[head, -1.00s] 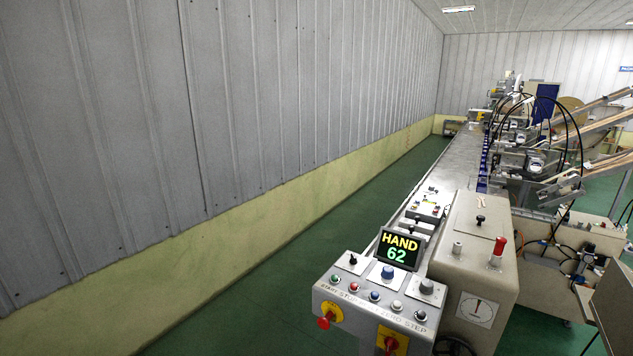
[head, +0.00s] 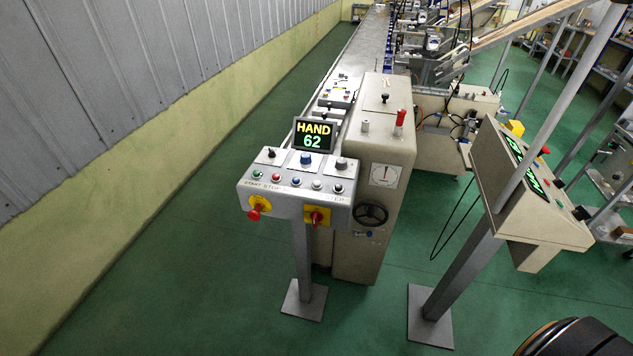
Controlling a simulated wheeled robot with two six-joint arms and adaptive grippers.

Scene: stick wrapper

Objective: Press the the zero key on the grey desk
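The grey desk (head: 296,196) is a sloped console on a grey post, left of centre in the head view. Its front row has a green button (head: 257,174), a red button (head: 276,177), a blue button (head: 296,181), a white button (head: 317,185) and a black button (head: 338,188). START, STOP and STEP labels show below the row; the ZERO label is too faint to read now. In the earlier frame ZERO stands near the white button. The display (head: 313,135) reads HAND 62. Neither of my grippers is in view.
A beige cabinet (head: 370,240) with a handwheel (head: 370,215) stands right of the desk. A beige slanted console (head: 530,205) on a post stands further right. The conveyor (head: 360,45) runs back behind the desk. Green floor (head: 200,290) is clear in front and left.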

